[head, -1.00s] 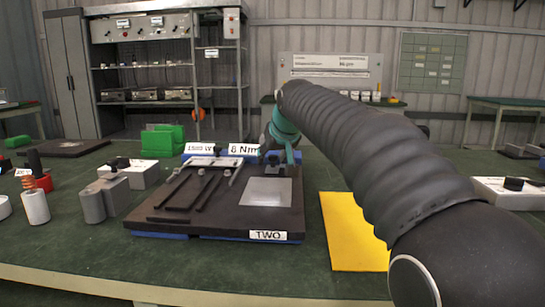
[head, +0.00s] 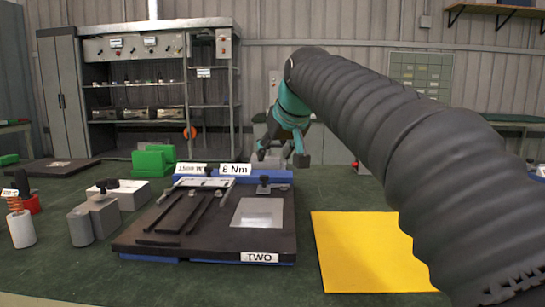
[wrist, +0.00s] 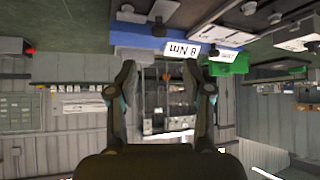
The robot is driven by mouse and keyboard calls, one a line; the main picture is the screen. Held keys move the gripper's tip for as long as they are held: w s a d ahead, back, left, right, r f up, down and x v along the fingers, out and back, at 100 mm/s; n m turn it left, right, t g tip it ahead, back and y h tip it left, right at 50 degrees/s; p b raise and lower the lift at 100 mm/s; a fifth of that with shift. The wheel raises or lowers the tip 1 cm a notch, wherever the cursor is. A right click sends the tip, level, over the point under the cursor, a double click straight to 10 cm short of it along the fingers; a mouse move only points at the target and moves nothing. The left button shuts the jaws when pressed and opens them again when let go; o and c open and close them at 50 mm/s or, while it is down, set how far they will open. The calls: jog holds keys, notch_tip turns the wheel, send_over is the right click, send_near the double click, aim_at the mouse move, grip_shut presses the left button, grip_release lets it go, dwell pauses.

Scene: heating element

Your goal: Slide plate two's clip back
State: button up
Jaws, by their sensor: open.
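Plate two (head: 190,241), a dark slab labelled TWO (head: 260,257) on a blue base, lies on the green bench in the head view. A small grey clip with a black knob (head: 265,181) sits at its back right edge, behind a pale square pad (head: 258,212). My gripper (head: 283,158) is open and empty, raised above and behind the clip and apart from it. In the wrist view my gripper's fingers (wrist: 165,82) are spread with nothing between them. The wrist picture is upside down, with the 8 Nm label (wrist: 184,50) beyond the fingers.
Labels reading 1500 W (head: 192,168) and 8 Nm stand at the plate's back. A yellow sheet (head: 365,252) lies flat and clear at right.

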jog(key=shift+c, duration=1.2)
jog(key=shift+w+d+f, duration=0.1)
jog(key=shift+d+f, duration=0.15)
jog(key=shift+d, duration=0.05)
jog(key=c, duration=0.4)
jog(key=shift+s+d+b, duration=0.2)
jog(key=shift+d+b, duration=0.8)
jog(key=shift+d, duration=0.15)
grip_shut()
jog(key=n+g+y+b, duration=0.1)
jog(key=n+g+b, duration=0.1)
jog(key=n, duration=1)
send_near(259, 188)
jog(key=f, duration=0.1)
jog(key=s+a+f, duration=0.1)
jog(key=f, duration=0.2)
jog(key=shift+s+a+f, duration=0.15)
jog(key=shift+s+f, duration=0.1)
jog(key=w+p, duration=0.1)
jog(key=w, duration=0.2)
jog(key=shift+r, duration=0.15)
jog(key=shift+w+y, duration=0.3)
jog(key=shift+w, duration=0.35)
